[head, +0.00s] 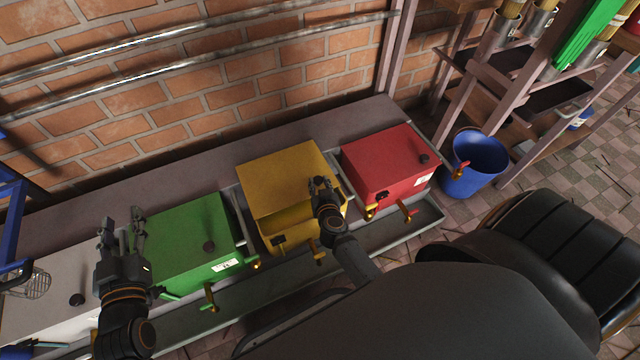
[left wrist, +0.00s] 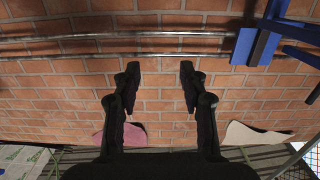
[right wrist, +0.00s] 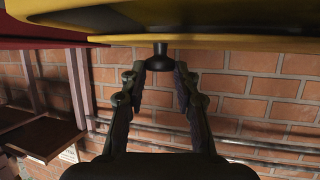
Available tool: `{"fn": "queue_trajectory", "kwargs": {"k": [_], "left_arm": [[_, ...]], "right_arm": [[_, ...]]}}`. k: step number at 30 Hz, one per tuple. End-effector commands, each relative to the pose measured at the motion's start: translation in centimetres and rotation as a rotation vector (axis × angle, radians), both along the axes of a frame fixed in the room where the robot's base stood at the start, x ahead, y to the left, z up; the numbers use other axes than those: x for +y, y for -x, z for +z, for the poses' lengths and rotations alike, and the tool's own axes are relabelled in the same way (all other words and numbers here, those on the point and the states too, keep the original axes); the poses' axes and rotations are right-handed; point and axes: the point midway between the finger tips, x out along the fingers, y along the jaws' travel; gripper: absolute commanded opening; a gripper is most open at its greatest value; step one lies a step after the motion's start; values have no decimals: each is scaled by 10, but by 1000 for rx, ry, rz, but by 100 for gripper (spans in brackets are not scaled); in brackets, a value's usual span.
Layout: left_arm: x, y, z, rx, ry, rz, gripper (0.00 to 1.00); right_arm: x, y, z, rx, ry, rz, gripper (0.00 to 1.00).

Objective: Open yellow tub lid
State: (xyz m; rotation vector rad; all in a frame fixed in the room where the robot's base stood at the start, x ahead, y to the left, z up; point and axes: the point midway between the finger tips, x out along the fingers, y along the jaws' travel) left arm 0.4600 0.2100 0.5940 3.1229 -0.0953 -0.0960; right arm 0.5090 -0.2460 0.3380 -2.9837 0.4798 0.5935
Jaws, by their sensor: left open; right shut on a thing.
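The yellow tub (head: 290,241) stands between the green and red tubs. Its yellow lid (head: 275,178) appears tilted up at the front, with a shaded yellow area below its front edge. My right gripper (head: 322,184) is over the right front part of the lid. In the right wrist view, its fingers (right wrist: 160,75) are shut on the lid's black knob (right wrist: 160,60), with the yellow lid (right wrist: 230,42) right against it. My left gripper (head: 122,222) is open and empty, left of the green tub. In the left wrist view its fingers (left wrist: 160,75) are apart, facing the brick wall.
The green tub (head: 185,235) and red tub (head: 385,160) flank the yellow one closely. A white tub (head: 60,285) is at far left. Brass taps stick out in front. A blue bucket (head: 475,160) and shelf stand right. Pipes (head: 200,75) run along the brick wall behind.

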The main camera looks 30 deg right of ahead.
Motion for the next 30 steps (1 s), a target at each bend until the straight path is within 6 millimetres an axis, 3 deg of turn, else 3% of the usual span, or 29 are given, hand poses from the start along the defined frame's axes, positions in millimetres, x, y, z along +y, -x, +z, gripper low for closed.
{"fn": "queue_trajectory", "kwargs": {"k": [8,18,24,30], "left_arm": [[-3,29,-78,322,7,-11,43],[-9,90,-158,699,19,-36,43],[-12,122,-185,848,25,-48,43],[-12,131,-192,888,27,-53,43]], "right_arm": [[0,-21,1,1,-1,3,0],[-2,-54,1,1,-1,3,0],[-4,-76,2,-3,-2,2,0],[-4,-80,1,-2,-3,2,0]]}}
